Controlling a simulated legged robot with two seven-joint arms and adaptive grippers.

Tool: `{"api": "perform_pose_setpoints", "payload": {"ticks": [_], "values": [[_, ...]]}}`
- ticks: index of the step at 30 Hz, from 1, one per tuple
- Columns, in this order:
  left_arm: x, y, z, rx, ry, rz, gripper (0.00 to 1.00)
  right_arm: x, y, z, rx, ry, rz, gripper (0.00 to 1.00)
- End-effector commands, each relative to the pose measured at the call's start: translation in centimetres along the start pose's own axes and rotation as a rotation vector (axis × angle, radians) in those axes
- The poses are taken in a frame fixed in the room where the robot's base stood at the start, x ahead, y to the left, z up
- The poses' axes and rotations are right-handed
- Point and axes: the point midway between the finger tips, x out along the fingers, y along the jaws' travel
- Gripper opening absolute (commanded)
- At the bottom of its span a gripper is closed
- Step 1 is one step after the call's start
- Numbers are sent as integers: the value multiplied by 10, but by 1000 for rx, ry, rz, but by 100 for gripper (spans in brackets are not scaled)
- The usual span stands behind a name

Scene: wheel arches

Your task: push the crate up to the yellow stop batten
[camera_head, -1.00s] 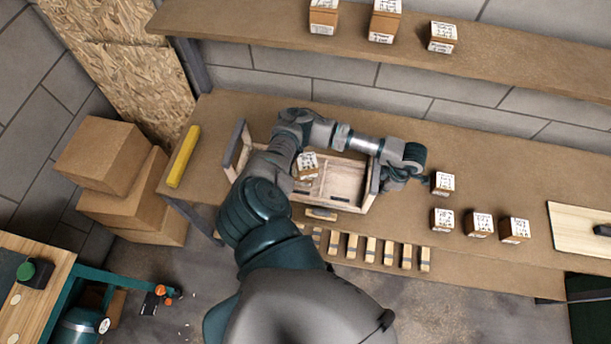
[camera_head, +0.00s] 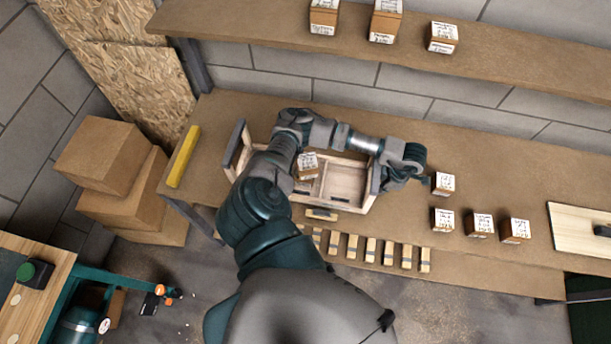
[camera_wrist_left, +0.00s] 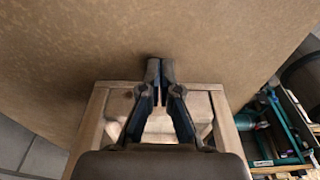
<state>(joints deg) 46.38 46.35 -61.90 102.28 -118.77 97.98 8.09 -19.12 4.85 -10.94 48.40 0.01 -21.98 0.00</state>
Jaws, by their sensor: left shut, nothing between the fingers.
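The crate (camera_head: 345,181) is an open wooden box with dark grey ends, lying on the bench. A small labelled box (camera_head: 307,168) sits inside it. The yellow stop batten (camera_head: 183,157) lies to the left of the crate, with a strip of bare bench between them. My left arm reaches across the crate and hides part of it. My left gripper (camera_head: 418,178) is at the crate's right end, shut and empty. In the left wrist view its fingers (camera_wrist_left: 160,68) are together above the crate's wooden rim (camera_wrist_left: 229,125); I cannot tell whether it touches the crate. My right gripper is not in view.
Several small labelled boxes (camera_head: 479,224) stand on the bench (camera_head: 520,180) right of the crate, one (camera_head: 443,183) close to my left gripper. Several small wooden blocks (camera_head: 370,249) line the front edge. A shelf (camera_head: 520,45) with boxes runs behind.

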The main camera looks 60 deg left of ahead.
Motion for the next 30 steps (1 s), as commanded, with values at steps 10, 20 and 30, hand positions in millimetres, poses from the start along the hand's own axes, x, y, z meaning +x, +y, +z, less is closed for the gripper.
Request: {"api": "perform_pose_setpoints", "payload": {"ticks": [10,20,30], "values": [[2,0,-15,-1,0,0,0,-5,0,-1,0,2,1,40],[4,0,-32,-1,1,1,0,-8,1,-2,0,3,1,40],[7,0,-49,-1,2,1,0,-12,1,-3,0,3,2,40]]}}
